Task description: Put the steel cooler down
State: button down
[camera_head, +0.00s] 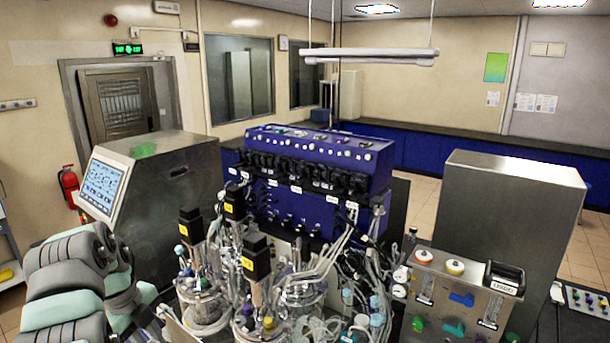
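My arm enters at the lower left, and its links run toward the glass bioreactor vessels. My gripper's fingers cannot be made out, so I cannot tell what they hold. I cannot pick out the steel cooler for certain among the crowded metal fittings and tubing on the vessels. The left glass vessel (204,308) and the right glass vessel (303,292) stand in the lower middle. Black motors with yellow labels, one of them in front (256,258), stand upright above the vessels.
A blue control unit (315,158) stands behind the vessels, with hoses hanging from it. A steel cabinet with a screen (165,195) is at left. A steel box (510,215) and a valve panel (450,300) are at right. Free room around the vessels is tight.

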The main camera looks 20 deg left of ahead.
jog(key=w+d+f+n+y, duration=0.1)
jog(key=w+d+f+n, duration=0.35)
jog(key=d, duration=0.45)
jog(key=w+d+f+n, duration=0.3)
jog(key=w+d+f, duration=0.25)
jog(key=d, duration=0.45)
jog(key=s+d+f, duration=0.2)
jog(key=s+d, duration=0.1)
jog(key=d, duration=0.6)
jog(key=s+d+f+n, duration=0.1)
jog(key=s+d+f, duration=0.2)
jog(key=d, duration=0.6)
jog(key=s+d+f, duration=0.2)
jog(key=s+d, duration=0.1)
jog(key=d, duration=0.6)
jog(key=shift+s+f, duration=0.15)
jog(key=shift+s, duration=0.05)
